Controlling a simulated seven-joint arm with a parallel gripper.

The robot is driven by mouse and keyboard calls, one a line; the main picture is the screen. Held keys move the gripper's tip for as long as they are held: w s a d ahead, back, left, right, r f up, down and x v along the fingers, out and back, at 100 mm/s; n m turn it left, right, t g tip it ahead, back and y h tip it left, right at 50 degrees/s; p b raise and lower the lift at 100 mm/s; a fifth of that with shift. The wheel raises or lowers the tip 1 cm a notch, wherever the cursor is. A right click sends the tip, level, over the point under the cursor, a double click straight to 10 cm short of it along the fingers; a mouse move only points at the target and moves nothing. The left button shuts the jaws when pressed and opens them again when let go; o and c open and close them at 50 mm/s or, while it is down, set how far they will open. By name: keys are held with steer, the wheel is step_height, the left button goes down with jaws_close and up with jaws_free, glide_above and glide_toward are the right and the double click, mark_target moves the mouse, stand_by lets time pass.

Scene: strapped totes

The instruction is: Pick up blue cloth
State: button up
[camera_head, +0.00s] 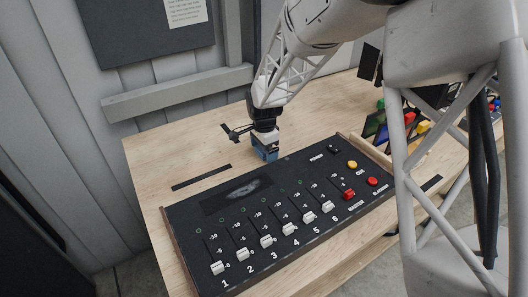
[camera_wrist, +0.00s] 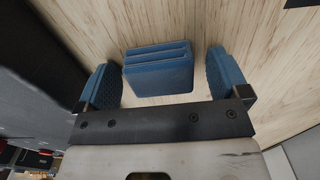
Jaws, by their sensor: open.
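The blue cloth (camera_wrist: 158,72) is a small folded block with layered edges, lying on the wooden table in the wrist view. My gripper (camera_wrist: 164,76) is open, with one blue-padded finger on each side of the cloth. The left finger looks very close to the cloth; a narrow gap shows at the right finger. Whether either touches it I cannot tell. In the camera_head view my gripper (camera_head: 265,150) points down at the table just behind the control panel. The blue there cannot be clearly split into cloth and finger pads.
The black control panel (camera_head: 244,270) with white sliders and red and yellow buttons lies just in front of my gripper. Coloured blocks (camera_head: 423,127) and dark items stand on the right. Bare table (camera_head: 160,160) is free to the left. A grey wall stands behind.

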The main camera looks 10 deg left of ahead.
steer(key=shift+c, duration=0.2)
steer(key=c, duration=1)
steer(key=shift+r, duration=0.2)
step_height(320, 180, up, 10)
steer(key=shift+f, duration=0.15)
stand_by(0.4)
